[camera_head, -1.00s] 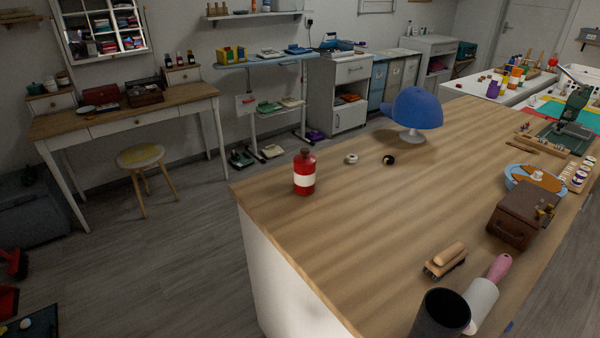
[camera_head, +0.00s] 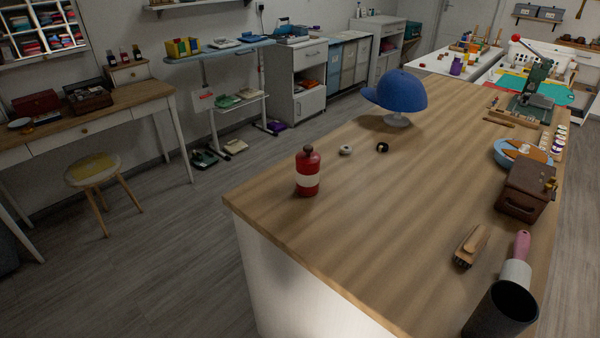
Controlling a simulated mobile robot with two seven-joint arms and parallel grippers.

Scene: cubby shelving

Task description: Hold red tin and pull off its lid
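The red tin (camera_head: 308,172) stands upright on the wooden worktop (camera_head: 370,215), near its left edge. It has a pale band around its middle and a small dark brownish cap (camera_head: 307,149) on top, which is on the tin. Neither of my grippers shows in the head view, and nothing touches the tin.
A blue cap (camera_head: 401,92) sits on a stand. A brush (camera_head: 470,246), brown case (camera_head: 525,190) and dark cup (camera_head: 501,310) are at the right. Worktop around the tin is clear.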

